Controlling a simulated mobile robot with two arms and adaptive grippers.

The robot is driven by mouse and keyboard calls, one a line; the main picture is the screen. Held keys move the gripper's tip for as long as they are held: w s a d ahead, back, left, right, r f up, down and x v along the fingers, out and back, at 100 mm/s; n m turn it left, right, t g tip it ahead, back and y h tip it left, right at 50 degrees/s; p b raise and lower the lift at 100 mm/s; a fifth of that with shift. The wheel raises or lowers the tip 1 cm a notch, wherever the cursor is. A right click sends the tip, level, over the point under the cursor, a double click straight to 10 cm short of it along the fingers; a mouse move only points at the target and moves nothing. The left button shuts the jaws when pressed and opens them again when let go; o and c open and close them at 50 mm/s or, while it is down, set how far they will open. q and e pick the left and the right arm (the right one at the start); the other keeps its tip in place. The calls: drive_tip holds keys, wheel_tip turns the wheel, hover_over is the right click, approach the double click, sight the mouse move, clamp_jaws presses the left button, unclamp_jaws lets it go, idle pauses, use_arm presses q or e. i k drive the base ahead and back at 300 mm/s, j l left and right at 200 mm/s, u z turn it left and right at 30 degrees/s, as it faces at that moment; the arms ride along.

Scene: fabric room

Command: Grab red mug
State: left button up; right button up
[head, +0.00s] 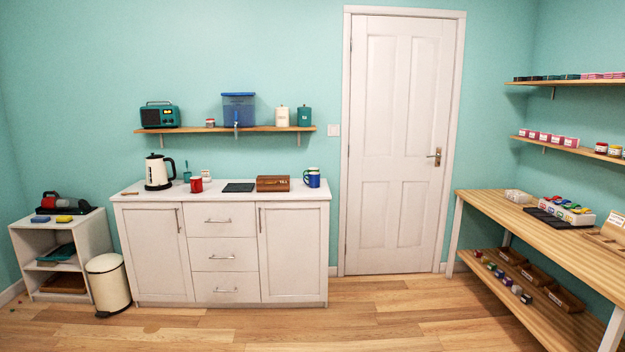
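A small red mug (196,185) stands upright on the white cabinet's top (220,193), left of its middle. It is right of a white kettle (158,172) and left of a flat dark slab (239,187). Neither of my grippers is in the head view.
A wooden box (273,183) and a small white item (206,174) are near the mug. A shelf (270,129) hangs above the cabinet. A bin (108,282) stands left of it, and a wooden workbench (520,222) runs along the right. The floor in front is clear.

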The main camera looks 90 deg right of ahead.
sight(197, 182)
drive_tip(key=l+z, duration=0.4)
drive_tip(key=i+l+z, duration=0.1)
drive_tip(key=l+z, duration=0.3)
drive_tip(key=i+l+z, duration=0.1)
drive_tip(key=l+z, duration=0.2)
drive_tip(key=z, duration=0.15)
drive_tip(key=i+l+z, duration=0.15)
drive_tip(key=l+z, duration=0.25)
drive_tip(key=i+l+z, duration=0.1)
drive_tip(key=z, duration=0.3)
drive_tip(key=i+l+z, duration=0.1)
drive_tip(key=i+l, duration=0.25)
drive_tip(key=i, duration=0.15)
drive_tip(key=i+l, duration=0.35)
drive_tip(key=i, duration=0.15)
drive_tip(key=i+l+z, duration=0.15)
drive_tip(key=i+l, duration=0.2)
drive_tip(key=i, duration=0.15)
